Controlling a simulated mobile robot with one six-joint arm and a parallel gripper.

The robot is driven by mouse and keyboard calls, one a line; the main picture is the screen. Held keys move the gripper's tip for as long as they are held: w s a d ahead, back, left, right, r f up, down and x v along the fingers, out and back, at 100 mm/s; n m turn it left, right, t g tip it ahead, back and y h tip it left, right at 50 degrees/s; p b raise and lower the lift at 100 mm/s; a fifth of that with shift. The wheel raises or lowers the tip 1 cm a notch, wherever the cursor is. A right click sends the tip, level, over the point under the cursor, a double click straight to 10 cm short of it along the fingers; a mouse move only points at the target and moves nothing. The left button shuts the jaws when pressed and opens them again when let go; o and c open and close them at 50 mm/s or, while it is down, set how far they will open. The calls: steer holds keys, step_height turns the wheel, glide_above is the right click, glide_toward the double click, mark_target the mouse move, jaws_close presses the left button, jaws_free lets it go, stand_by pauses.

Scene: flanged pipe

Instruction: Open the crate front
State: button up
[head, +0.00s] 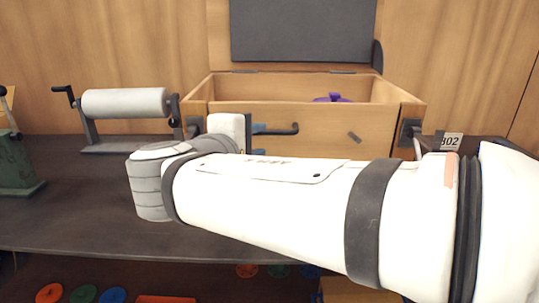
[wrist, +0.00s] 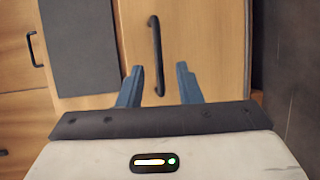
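The wooden crate (head: 325,89) stands on a dark worktop in the head view, with its lid (head: 303,30) raised at the back. Its front (head: 335,130) is upright and carries a dark bar handle (head: 284,130). The handle also shows in the wrist view (wrist: 157,50). My gripper (head: 259,128) is at the crate front, by the left part of the handle. In the wrist view its two blue fingers (wrist: 160,84) are apart, one on each side of the handle's near end, with gaps between. My arm covers the lower crate front.
A purple object (head: 332,98) shows inside the crate. A white roll on a stand (head: 125,103) stands to the left, and a green device (head: 15,160) at the far left. A tag reading 302 (head: 450,141) is at the right. Coloured discs (head: 83,294) lie below the worktop.

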mark_target(269, 133)
steer(key=x, duration=0.7)
steer(key=shift+w, duration=0.35)
jaws_close()
steer(key=shift+a, duration=0.1)
